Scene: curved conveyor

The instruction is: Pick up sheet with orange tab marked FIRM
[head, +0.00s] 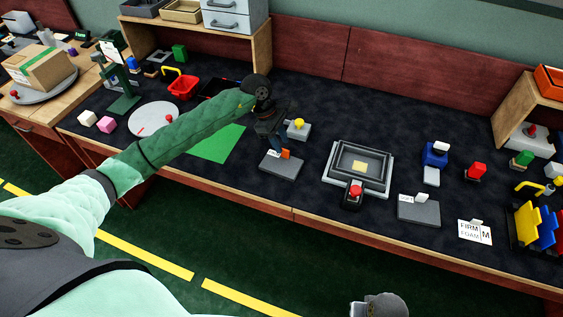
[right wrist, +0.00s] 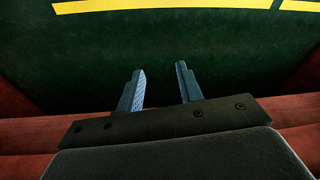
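A dark grey sheet (head: 280,166) lies flat on the bench with an orange tab (head: 286,154) on its far edge and a small white label beside it. The label is too small to read. My left gripper (head: 277,147) reaches in from the left and points down just behind the tab; whether its fingers touch or grip it I cannot tell. A similar grey sheet (head: 418,211) with a whitish tab and label lies farther right. My right gripper (right wrist: 160,88) is open and empty in the right wrist view, above the green floor.
A card (head: 475,231) reading FIRM and FOAM lies at the right front. A black tray with a grey frame (head: 331,188) and a red-button box (head: 352,195) sit between the sheets. A yellow-button box (head: 303,132) stands close behind my left gripper. A green mat (head: 217,145) lies left.

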